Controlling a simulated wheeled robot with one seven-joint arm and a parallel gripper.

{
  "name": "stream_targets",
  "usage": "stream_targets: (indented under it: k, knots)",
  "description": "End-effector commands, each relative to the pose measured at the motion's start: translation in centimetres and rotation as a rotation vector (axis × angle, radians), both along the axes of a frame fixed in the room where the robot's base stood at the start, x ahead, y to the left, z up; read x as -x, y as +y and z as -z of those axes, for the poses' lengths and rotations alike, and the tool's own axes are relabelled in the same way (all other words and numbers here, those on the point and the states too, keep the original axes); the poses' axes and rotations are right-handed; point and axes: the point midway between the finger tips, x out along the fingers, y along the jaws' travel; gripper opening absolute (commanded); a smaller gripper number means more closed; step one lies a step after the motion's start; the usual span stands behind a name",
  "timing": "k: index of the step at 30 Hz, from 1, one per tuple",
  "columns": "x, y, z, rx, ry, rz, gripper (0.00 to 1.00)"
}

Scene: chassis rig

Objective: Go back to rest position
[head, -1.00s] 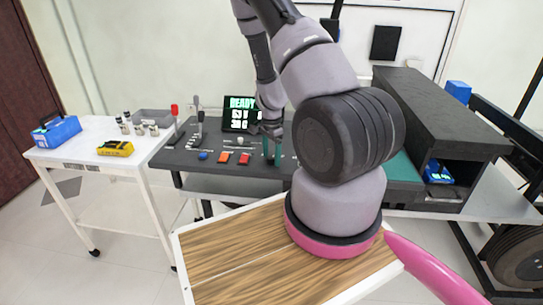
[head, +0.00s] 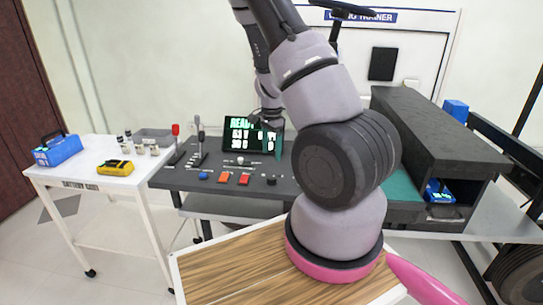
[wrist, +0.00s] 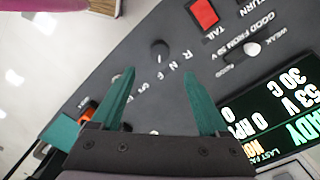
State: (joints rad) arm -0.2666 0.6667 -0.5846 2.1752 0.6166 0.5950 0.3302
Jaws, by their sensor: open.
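My gripper (head: 272,142) hangs above the dark control panel (head: 225,182), in front of the display screen (head: 238,128). In the wrist view its two green fingers (wrist: 160,100) stand apart with nothing between them. A black knob (wrist: 160,50) on the panel lies beyond the fingertips; it also shows in the head view (head: 271,180). The fingers appear clear of the panel. My arm hides part of the panel's right side.
A white cart (head: 90,178) at left carries a blue box (head: 57,150), a yellow meter (head: 115,167) and several small cylinders. Two levers (head: 198,135) stand on the panel's left. A dark housing (head: 440,130) stands at right. Open floor lies between cart and my base.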

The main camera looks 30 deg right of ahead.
Motion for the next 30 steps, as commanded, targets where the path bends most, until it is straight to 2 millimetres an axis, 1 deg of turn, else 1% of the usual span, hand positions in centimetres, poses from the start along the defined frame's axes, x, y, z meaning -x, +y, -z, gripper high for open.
stream_targets:
  k: [12, 14, 16, 17, 20, 21, 23, 24, 26, 27, 29, 30]
  knots:
    - [0.0, 0.0, 0.0, -0.001, -0.001, -0.001, 0.78]
    - [-0.1, 0.3, -0.4, -0.008, -0.007, -0.006, 0.78]
    - [-0.2, 0.9, -1.5, -0.028, -0.022, -0.024, 0.78]
    - [-0.2, 1.3, -2.3, -0.039, -0.034, -0.035, 0.78]
    - [-0.3, 3.0, -5.7, -0.089, -0.085, -0.096, 0.78]
    - [-0.2, 3.9, -7.4, -0.112, -0.108, -0.128, 0.78]
    - [0.1, 5.0, -10.0, -0.140, -0.148, -0.181, 0.78]
    - [0.4, 5.8, -11.7, -0.157, -0.173, -0.216, 0.78]
    - [1.0, 6.8, -14.3, -0.174, -0.214, -0.273, 0.78]
    - [1.5, 7.4, -16.0, -0.184, -0.241, -0.309, 0.78]
    - [2.4, 8.3, -18.4, -0.192, -0.282, -0.369, 0.78]
    - [3.1, 8.9, -20.0, -0.194, -0.308, -0.407, 0.78]
